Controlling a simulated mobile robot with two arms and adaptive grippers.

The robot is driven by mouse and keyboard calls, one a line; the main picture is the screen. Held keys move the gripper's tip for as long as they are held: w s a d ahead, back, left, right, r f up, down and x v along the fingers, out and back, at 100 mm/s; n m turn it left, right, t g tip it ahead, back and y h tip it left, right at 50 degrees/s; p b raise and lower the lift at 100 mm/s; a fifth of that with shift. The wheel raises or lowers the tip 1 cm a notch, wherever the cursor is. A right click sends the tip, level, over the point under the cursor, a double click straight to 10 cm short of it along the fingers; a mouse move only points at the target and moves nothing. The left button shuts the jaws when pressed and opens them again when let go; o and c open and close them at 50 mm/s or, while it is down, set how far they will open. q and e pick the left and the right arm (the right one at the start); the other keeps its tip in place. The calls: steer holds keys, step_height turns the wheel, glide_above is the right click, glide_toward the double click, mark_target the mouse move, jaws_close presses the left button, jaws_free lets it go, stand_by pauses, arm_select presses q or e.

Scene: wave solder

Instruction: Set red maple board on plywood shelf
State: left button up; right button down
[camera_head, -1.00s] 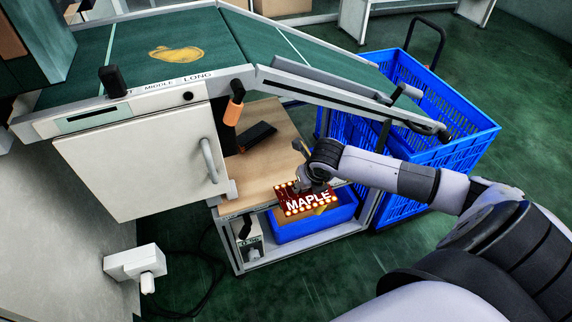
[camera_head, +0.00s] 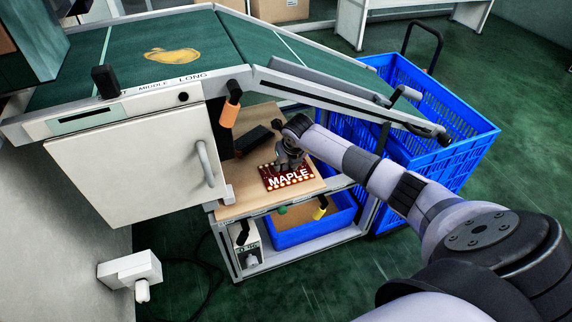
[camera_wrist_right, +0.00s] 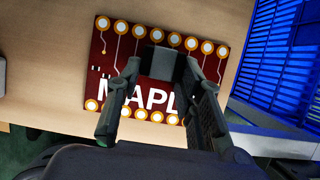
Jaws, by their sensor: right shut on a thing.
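The red maple board (camera_head: 287,178) has white MAPLE lettering and gold-ringed pads along two edges. It is over the front part of the plywood shelf (camera_head: 240,200), lying about flat and close to the wood. In the right wrist view the board (camera_wrist_right: 118,55) shows against the plywood (camera_wrist_right: 60,90). My right gripper (camera_head: 287,163) is shut on the board, with its fingers in front of part of the lettering in the wrist view. I cannot tell whether the board touches the shelf. My left gripper is not in view.
A dark block-like object (camera_head: 254,139) lies deeper on the shelf. A white cabinet door (camera_head: 130,165) stands at the left. The green conveyor (camera_head: 170,50) is above.

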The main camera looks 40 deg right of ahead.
mark_target(286, 167)
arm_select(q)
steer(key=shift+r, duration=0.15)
arm_select(e)
steer(key=c, duration=1.1)
jaws_free()
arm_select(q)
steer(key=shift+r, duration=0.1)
arm_select(e)
steer(key=shift+s+r, duration=0.1)
steer(key=shift+r, duration=0.3)
steer(key=shift+s+a+r+p, duration=0.1)
steer(key=shift+s+r+p, duration=0.2)
steer(key=shift+s+r, duration=0.25)
steer(key=shift+s+a+r+p, duration=0.1)
steer(key=shift+s+r+p, duration=0.2)
steer(key=shift+r, duration=0.3)
arm_select(q)
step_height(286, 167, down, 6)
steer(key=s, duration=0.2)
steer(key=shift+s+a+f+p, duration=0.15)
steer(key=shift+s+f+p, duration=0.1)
steer(key=shift+p, duration=0.15)
arm_select(e)
steer(key=s+a, duration=0.2)
steer(key=s, duration=0.9)
steer(key=shift+a, duration=0.3)
steer(key=shift+f, duration=0.1)
